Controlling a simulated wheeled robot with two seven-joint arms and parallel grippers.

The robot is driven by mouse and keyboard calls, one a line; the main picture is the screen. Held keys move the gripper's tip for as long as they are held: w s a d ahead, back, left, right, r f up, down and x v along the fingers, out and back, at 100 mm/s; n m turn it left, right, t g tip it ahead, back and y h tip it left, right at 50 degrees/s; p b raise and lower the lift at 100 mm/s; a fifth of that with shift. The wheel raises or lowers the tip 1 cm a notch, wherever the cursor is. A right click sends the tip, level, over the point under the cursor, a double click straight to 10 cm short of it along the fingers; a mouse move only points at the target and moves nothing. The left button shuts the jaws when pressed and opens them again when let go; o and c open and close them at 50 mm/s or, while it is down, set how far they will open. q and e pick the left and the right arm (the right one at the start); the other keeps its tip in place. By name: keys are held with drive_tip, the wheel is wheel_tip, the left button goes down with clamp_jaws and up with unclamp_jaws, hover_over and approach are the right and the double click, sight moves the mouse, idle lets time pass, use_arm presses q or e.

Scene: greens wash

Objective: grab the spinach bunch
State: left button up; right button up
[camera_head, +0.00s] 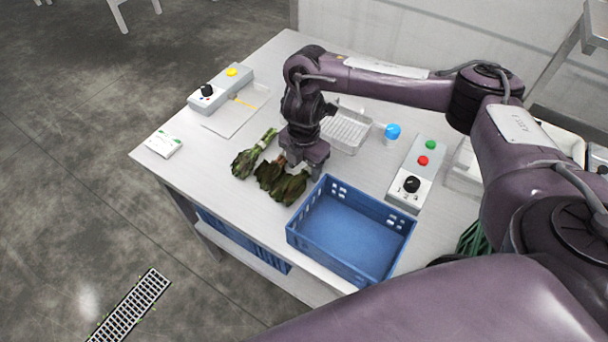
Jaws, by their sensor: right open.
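Three leafy green bunches lie side by side on the pale table (165,168): a left bunch (246,161), a middle bunch (267,175) and a right bunch (290,188). I cannot tell for sure which one is the spinach bunch. My right gripper (304,171) points down, open, at the upper ends of the middle and right bunches and hides part of them. I cannot tell whether it touches them. My left gripper is not in view.
An empty blue crate (345,232) stands just right of the bunches. Behind my gripper are a white rack (347,130) and a blue-capped jar (392,132). A button box (415,172) stands right, another control box (222,88) back left. A small packet (163,143) lies at the left edge.

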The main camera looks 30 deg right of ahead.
wheel_tip(320, 180, down, 2)
drive_tip(key=shift+w+f, duration=0.1)
drive_tip(key=c, duration=1.1)
drive_tip(key=shift+r, duration=0.25)
